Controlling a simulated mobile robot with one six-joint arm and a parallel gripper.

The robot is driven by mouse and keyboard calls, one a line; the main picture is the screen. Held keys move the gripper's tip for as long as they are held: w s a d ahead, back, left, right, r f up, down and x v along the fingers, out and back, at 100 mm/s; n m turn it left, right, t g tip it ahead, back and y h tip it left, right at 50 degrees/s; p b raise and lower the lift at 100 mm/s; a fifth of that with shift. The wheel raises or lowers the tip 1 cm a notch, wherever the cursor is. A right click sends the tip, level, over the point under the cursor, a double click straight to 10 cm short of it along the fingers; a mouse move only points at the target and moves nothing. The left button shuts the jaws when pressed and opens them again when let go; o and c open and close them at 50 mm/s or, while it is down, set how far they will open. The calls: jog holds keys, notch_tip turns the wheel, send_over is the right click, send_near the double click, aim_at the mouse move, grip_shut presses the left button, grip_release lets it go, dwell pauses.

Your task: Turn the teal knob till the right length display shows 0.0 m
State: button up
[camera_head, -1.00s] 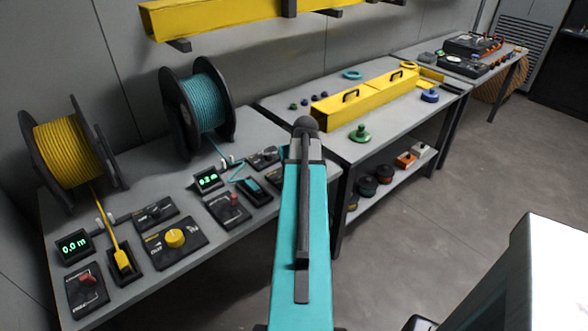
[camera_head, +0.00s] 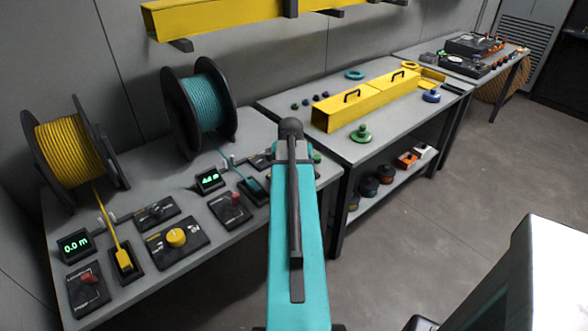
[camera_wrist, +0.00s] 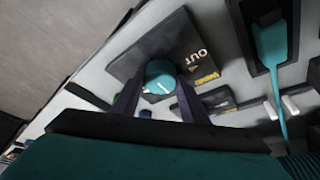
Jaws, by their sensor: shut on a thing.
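The teal knob (camera_wrist: 158,76) shows in the wrist view on a dark panel marked OUT (camera_wrist: 185,50). My gripper (camera_wrist: 158,90) has its two dark fingers on either side of the knob and is shut on it. In the head view my own arm hides the knob and the gripper. The right length display (camera_head: 209,180) is lit green, but its digits are too small to read surely. The teal cable end (camera_wrist: 270,45) lies in a dark slot beside the panel.
A teal cable reel (camera_head: 203,105) and a yellow cable reel (camera_head: 70,155) stand at the back of the bench. The left display (camera_head: 75,245) reads 0.0 m. A yellow knob (camera_head: 176,237) and a red-levered panel (camera_head: 230,208) sit nearby.

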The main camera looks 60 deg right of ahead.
jog(key=o, duration=1.1)
jog(key=shift+r, duration=0.1)
jog(key=shift+b+v, duration=0.8)
jog(key=shift+v, duration=6.05)
jog(key=shift+s, duration=0.1)
